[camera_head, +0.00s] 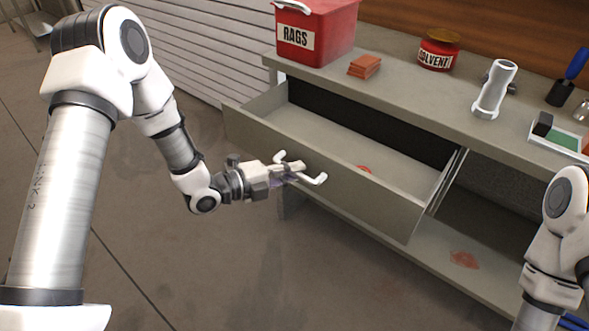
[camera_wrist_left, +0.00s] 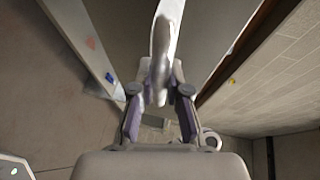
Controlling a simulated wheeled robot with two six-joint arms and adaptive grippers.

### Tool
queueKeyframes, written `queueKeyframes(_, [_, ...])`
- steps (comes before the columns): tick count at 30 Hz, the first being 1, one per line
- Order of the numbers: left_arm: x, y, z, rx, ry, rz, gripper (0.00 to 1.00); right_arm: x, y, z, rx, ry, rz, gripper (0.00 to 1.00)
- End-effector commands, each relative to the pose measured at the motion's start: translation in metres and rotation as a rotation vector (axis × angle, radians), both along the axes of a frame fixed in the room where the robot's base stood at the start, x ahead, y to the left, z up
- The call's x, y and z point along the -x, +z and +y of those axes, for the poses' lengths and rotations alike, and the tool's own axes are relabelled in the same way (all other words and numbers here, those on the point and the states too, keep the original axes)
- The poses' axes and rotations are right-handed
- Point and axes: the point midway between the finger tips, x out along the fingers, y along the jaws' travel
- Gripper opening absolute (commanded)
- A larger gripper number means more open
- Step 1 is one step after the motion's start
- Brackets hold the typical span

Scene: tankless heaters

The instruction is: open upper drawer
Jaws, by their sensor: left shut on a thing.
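The upper drawer (camera_head: 375,208) is pulled out from under the grey workbench, and its inside shows, with a red spot on its floor. Its white bar handle (camera_head: 317,180) is on the drawer front. My left gripper (camera_head: 290,171) is shut on the handle, with handle ends showing on both sides. In the left wrist view the pale handle (camera_wrist_left: 168,22) runs down between the two fingers. My right arm shows at the right edge of the head view; its gripper is out of frame.
On the benchtop (camera_head: 405,88) stand a red rags bin (camera_head: 325,40), orange-red blocks (camera_head: 364,66), a solvent jar (camera_head: 438,50), a grey pipe fitting (camera_head: 493,90) and a tray (camera_head: 555,137). A lower shelf (camera_head: 440,250) lies below. The floor in front is clear.

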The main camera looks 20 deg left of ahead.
Motion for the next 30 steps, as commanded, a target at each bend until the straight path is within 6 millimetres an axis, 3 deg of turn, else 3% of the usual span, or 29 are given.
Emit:
queueKeyframes(12, [0.003, -0.002, -0.001, -0.002, -0.005, 0.005, 0.00, 0.000, 0.000, 0.000, 0.000, 0.000, 0.000, 0.40])
queueKeyframes(13, [0.003, -0.002, -0.001, -0.002, -0.005, 0.005, 0.22, 0.000, 0.000, 0.000, 0.000, 0.000, 0.000, 0.40])
queueKeyframes(15, [0.003, -0.002, -0.001, -0.001, -0.004, 0.004, 0.41, 0.000, 0.000, 0.000, 0.000, 0.000, 0.000, 0.40])
queueKeyframes(25, [0.003, 0.000, 0.002, 0.001, 0.000, 0.002, 0.41, 0.000, 0.000, 0.000, 0.000, 0.000, 0.000, 0.40])
queueKeyframes(30, [0.017, 0.004, 0.017, 0.004, 0.005, 0.003, 0.41, 0.000, 0.000, 0.000, 0.000, 0.000, 0.000, 0.40])
